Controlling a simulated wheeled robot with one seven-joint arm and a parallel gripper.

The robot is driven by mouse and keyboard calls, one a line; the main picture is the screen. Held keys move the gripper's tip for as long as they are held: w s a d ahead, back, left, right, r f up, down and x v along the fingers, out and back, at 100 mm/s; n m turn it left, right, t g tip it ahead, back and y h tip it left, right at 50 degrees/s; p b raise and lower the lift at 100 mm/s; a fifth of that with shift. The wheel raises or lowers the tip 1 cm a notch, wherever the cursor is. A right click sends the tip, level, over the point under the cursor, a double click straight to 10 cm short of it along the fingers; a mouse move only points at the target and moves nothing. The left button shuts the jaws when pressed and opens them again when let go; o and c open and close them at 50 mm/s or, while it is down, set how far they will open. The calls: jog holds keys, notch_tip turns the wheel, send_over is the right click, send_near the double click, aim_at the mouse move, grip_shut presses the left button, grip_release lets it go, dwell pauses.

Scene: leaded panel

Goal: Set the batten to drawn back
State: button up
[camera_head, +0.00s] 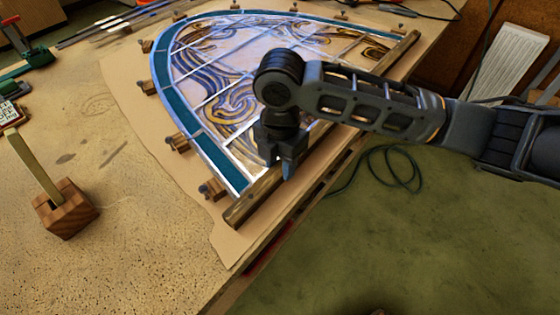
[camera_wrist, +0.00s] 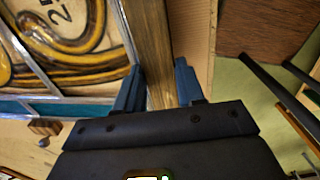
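The batten (camera_head: 248,203) is a long brown wooden bar lying along the straight front edge of the leaded panel (camera_head: 232,70). The panel is arched, with a teal border and swirling amber glass. My gripper (camera_head: 287,167) is over the batten's near half, pointing down, and hides part of it. In the wrist view the batten (camera_wrist: 153,45) runs between the two blue fingers of my gripper (camera_wrist: 158,82). The fingers are apart, with a gap showing on the right side; on the left, the finger is close to the batten, and I cannot tell whether it touches.
Small wooden blocks (camera_head: 178,144) line the panel's curved edge on brown paper. A wooden block with an upright strip (camera_head: 66,210) stands at the left. The bench edge drops to a green floor (camera_head: 400,240) with a coiled cable (camera_head: 392,180).

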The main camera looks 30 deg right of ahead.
grip_shut()
jog(key=shift+n, duration=0.3)
jog(key=shift+s+d, duration=0.25)
jog(key=shift+s, duration=0.45)
jog(key=shift+s+d, duration=0.25)
jog(key=shift+s, duration=0.45)
jog(key=shift+s+d, duration=0.25)
jog(key=shift+s, duration=0.45)
jog(key=o, duration=0.5)
grip_release()
notch_tip(320, 180, up, 8)
